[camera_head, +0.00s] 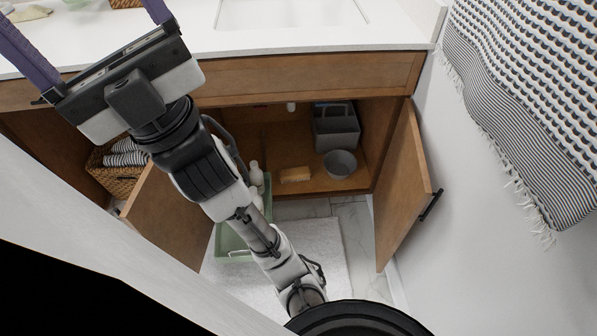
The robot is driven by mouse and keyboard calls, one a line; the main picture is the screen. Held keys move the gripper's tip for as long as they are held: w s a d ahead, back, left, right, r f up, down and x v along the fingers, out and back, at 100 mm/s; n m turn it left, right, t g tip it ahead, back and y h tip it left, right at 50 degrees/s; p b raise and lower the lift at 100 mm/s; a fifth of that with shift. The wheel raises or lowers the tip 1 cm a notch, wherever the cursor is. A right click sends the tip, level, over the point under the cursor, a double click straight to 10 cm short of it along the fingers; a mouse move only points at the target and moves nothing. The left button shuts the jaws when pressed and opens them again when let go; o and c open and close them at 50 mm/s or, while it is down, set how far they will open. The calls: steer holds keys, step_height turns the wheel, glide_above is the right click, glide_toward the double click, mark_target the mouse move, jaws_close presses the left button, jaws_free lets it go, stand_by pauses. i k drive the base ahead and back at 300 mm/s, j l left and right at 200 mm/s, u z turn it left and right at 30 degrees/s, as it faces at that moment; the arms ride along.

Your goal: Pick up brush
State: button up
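I cannot clearly identify a brush. A small tan, block-like object (295,174) lies on the floor of the open cabinet under the sink; it could be a brush or a sponge, and I cannot tell which. My gripper (78,14) is at the upper left, over the white countertop and far from that object. Its two purple fingers are spread wide apart, with their tips cut off by the frame edge. Nothing shows between the visible parts of the fingers except countertop and small items behind.
Both cabinet doors stand open, the right one (405,185) near the wall. A grey caddy (337,128) and grey bowl (340,163) are inside. A green bin (234,243) with white bottles sits in front, partly behind my arm. A towel (520,110) hangs at right.

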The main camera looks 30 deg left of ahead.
mark_target(292, 174)
steer(key=u, duration=0.85)
